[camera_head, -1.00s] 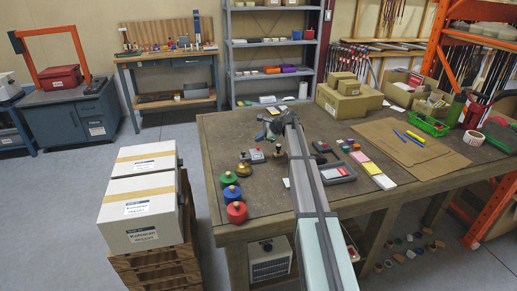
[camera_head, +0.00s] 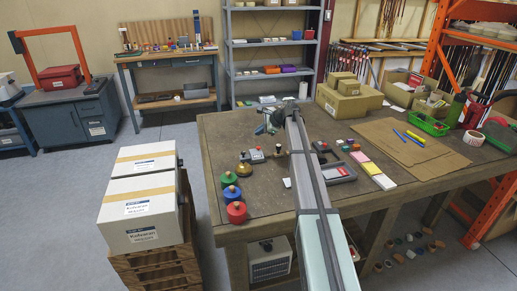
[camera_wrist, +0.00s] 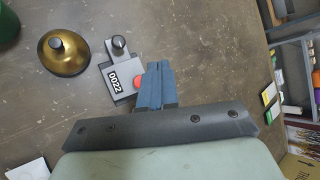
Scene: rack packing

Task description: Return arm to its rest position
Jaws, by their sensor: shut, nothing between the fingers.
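My arm reaches from the bottom of the head view out over the wooden workbench (camera_head: 215,150). My gripper (camera_wrist: 158,66) shows in the wrist view as two blue-grey fingers pressed together, with nothing between them. It is above the bench top, with a grey device labelled 0022 (camera_wrist: 120,82) just left of the fingers and a red round spot partly hidden beside them. In the head view the far end of my arm is near the bench's back, and the finger state is too small to read there.
Green (camera_head: 228,179), blue (camera_head: 232,194) and red (camera_head: 237,213) knobbed pieces stand at the bench's left edge, near a brass one (camera_head: 244,168). A grey tray (camera_head: 342,178) lies right of my arm. Cartons (camera_head: 348,103) stand at back right; stacked white boxes (camera_head: 140,210) stand left.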

